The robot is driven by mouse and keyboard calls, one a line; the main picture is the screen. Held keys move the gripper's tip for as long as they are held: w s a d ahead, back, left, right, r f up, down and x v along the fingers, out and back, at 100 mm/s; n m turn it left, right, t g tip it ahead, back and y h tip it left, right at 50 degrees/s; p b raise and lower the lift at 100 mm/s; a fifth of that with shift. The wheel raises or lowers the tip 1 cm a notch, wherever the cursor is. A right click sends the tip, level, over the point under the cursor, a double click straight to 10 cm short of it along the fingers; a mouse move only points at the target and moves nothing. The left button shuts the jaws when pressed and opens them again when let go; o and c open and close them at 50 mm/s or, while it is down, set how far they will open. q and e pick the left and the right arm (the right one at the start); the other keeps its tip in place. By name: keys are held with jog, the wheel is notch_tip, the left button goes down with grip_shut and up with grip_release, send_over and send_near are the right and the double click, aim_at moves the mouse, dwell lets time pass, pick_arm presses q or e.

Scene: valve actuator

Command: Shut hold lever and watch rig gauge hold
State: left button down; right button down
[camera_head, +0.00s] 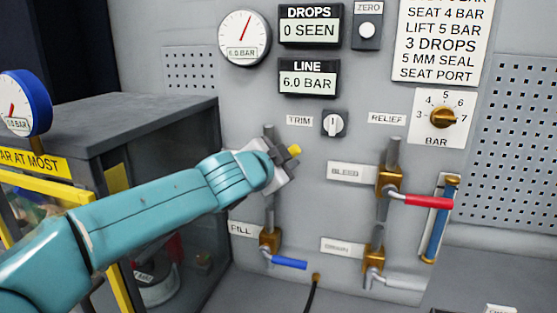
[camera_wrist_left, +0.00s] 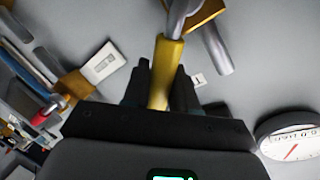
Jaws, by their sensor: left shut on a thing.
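My left gripper (camera_head: 284,160) is shut on the yellow-handled lever (camera_head: 294,150), whose yellow end shows past the fingers. In the left wrist view, the yellow handle (camera_wrist_left: 164,68) runs between the fingers of my left gripper (camera_wrist_left: 160,92) from a grey and brass valve. The lever's label and most of its body are hidden in the head view. A white round gauge (camera_head: 244,38) on the panel reads 6.0 BAR; its red needle points up and slightly right. A blue-rimmed gauge (camera_head: 24,103) stands at the left, its reading hard to make out. My right gripper is not in view.
Below are a blue lever (camera_head: 289,262), a red lever (camera_head: 428,201) and a grey lever (camera_head: 403,281). The LINE display (camera_head: 309,78) reads 6.0 BAR; the DROPS display (camera_head: 310,26) reads 0 SEEN.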

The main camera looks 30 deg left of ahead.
pick_arm(q)
notch_tip(320, 180, down, 6)
jog(key=d+m+g+y+b, duration=0.1)
jog(key=d+m+y+b, duration=0.1)
jog(key=m+b, duration=0.4)
jog(key=shift+w+d+r+m+y, duration=0.2)
jog(key=shift+d+r+m+y, duration=0.1)
jog(key=shift+m, duration=0.1)
jog(key=shift+f, duration=0.2)
jog(key=c, duration=1)
grip_release()
jog(key=shift+s+d+r, duration=0.1)
jog(key=shift+d, duration=0.05)
jog(key=shift+c, duration=0.2)
jog(key=b+v, duration=0.2)
jog(key=v, duration=1.5)
jog(key=shift+d+r+b, duration=0.2)
jog(key=shift+r+b, duration=0.1)
